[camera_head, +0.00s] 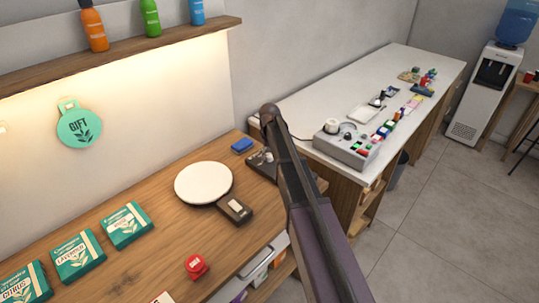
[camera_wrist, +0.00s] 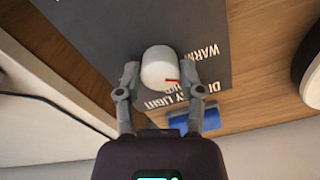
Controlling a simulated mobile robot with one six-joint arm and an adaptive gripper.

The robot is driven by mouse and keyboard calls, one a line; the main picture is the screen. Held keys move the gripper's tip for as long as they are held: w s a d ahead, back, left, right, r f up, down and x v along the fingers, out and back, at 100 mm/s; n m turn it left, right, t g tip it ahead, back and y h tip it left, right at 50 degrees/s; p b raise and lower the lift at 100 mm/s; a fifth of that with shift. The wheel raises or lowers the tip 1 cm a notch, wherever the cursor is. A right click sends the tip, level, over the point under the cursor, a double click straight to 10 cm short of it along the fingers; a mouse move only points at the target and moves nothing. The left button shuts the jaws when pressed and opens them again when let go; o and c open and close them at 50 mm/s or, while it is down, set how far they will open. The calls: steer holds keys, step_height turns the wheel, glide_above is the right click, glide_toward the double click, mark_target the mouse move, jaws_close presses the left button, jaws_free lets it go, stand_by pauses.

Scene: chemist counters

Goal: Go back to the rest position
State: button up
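In the wrist view my gripper (camera_wrist: 160,68) has one finger on each side of a white round knob (camera_wrist: 158,66) with a red mark. The fingertips are very close to the knob's sides; I cannot tell whether they press on it. The knob stands on a dark panel (camera_wrist: 95,35) with white lettering, including "WARM" and "DIM". In the head view my arm reaches over the wooden counter (camera_head: 150,245) and hides my gripper and most of the panel (camera_head: 258,172).
A blue block (camera_head: 242,145) lies by the panel. A white round plate (camera_head: 203,183) with a dark display unit, a red object (camera_head: 196,266) and several green boxes (camera_head: 78,254) share the counter. A white counter (camera_head: 350,85) with small items stands to the right.

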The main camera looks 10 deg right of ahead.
steer(key=shift+o, duration=1.4)
steer(key=s+m, duration=0.3)
steer(key=s, duration=2.6)
steer(key=shift+s+d, duration=0.1)
